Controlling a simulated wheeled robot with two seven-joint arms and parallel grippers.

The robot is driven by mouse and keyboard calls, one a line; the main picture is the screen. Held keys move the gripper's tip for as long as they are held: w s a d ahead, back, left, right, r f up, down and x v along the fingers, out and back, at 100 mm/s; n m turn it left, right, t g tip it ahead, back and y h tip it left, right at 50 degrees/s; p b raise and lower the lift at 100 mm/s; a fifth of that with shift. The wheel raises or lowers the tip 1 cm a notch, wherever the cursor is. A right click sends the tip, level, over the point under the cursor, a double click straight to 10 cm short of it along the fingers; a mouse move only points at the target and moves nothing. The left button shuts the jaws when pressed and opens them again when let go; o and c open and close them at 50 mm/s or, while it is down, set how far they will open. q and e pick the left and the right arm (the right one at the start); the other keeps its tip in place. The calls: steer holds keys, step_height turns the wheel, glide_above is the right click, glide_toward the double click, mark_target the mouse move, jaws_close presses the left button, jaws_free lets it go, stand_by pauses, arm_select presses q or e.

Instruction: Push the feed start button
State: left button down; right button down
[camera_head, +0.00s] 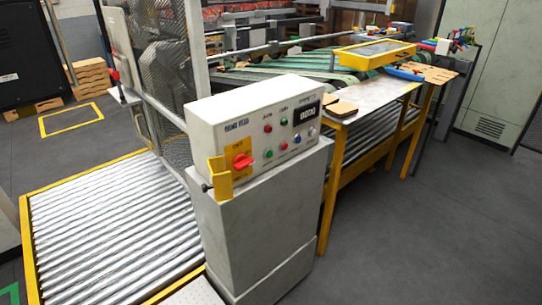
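The white control box (212,115) stands on a grey pedestal (262,220) in the middle of the head view. An upper row has a red light (268,129) and a green light (284,121). A lower row has a green button (268,153), a red button (283,147), a blue button (296,139) and a pale one. The small labels are too blurred to tell which is feed start. Neither gripper is in view.
A yellow bracket (219,180) sticks out at the box's left front corner. A yellow-edged roller conveyor (115,230) lies to the left. A yellow-legged metal table (372,98) stands behind right. A mesh guard (165,100) rises behind left. Grey floor (430,230) at right is clear.

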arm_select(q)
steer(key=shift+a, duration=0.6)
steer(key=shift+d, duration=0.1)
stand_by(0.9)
